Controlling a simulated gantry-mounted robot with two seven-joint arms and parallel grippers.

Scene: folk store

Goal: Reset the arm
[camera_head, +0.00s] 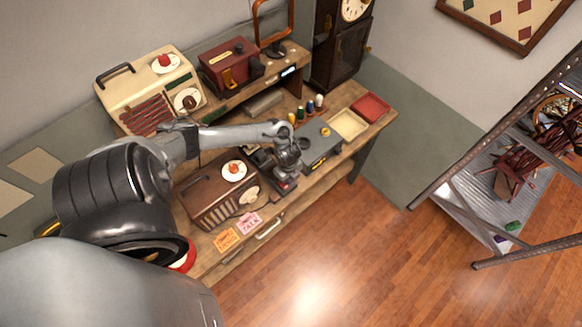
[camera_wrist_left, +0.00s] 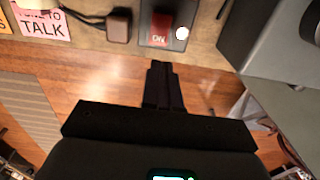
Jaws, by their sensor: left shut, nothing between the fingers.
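My left arm reaches in from the left over the wooden workbench (camera_head: 210,258). My left gripper (camera_head: 286,184) points down near the bench's front edge, between a brown radio-like box and a grey box. In the left wrist view my left gripper's fingers (camera_wrist_left: 161,68) are shut together with nothing between them. Their tips appear just in front of a dark switch box with a red switch (camera_wrist_left: 161,30) marked "ON". I cannot tell whether they touch it. My right gripper is not in view.
The brown box (camera_head: 208,200) bears a small plate (camera_head: 234,171). The grey box (camera_head: 321,147) stands right of the gripper. A metal shelf (camera_head: 470,205) stands at the right. The wooden floor (camera_head: 340,265) between is clear.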

